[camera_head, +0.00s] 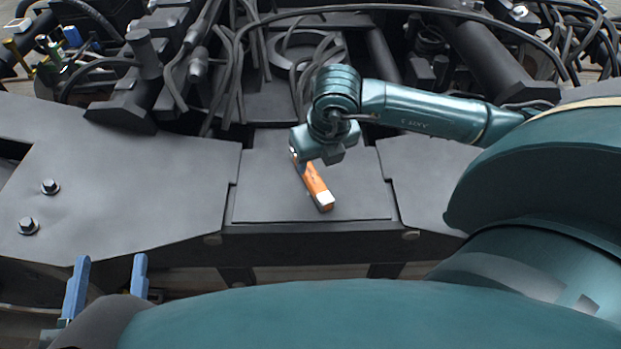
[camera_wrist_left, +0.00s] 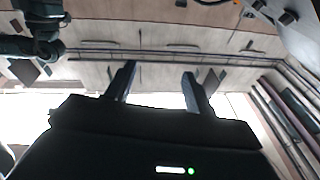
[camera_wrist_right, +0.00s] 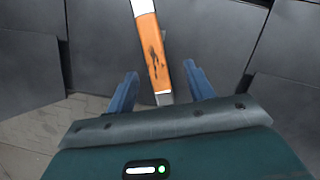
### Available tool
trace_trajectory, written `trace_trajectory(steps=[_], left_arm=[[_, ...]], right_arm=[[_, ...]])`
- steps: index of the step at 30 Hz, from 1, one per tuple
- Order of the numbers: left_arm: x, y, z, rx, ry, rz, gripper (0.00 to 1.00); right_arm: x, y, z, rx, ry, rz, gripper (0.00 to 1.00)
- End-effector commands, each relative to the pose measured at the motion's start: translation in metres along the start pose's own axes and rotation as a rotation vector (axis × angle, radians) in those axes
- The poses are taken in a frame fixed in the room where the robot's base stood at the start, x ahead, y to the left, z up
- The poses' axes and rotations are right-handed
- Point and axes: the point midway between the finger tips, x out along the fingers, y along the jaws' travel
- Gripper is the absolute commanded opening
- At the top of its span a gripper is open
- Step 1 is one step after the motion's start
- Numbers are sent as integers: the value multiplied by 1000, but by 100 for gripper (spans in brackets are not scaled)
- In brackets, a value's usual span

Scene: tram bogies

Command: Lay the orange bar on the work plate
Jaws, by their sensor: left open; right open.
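The orange bar (camera_head: 316,184) with white ends appears to lie slanted on the dark grey work plate (camera_head: 262,188). In the right wrist view, the open fingers (camera_wrist_right: 162,84) are on either side of the bar (camera_wrist_right: 152,50), with a gap on both sides. My left gripper (camera_head: 108,270) is open and empty at the lower left, in front of the bogie; its fingers also show in the left wrist view (camera_wrist_left: 158,84).
A grey side plate (camera_head: 120,185) with two bolts (camera_head: 50,187) lies left of the work plate. Dark cables and pipes (camera_head: 225,75) crowd the area behind it.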

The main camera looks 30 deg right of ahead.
Motion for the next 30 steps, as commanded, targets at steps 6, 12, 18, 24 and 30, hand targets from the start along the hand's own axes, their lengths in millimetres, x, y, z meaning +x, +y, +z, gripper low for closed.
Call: trace_trajectory(steps=[6,12,18,24,30], left_arm=[[0,2,4,-19,11,3,53],[1,3,6,-53,25,7,53],[2,3,-3,-66,40,11,53],[2,3,-2,-64,38,13,53],[2,4,-1,-63,35,14,53]], right_arm=[[22,4,1,0,2,2,53],[50,7,3,0,1,1,53],[55,7,4,-2,0,2,53],[55,7,3,-1,0,2,47],[55,7,3,-1,0,2,31]])
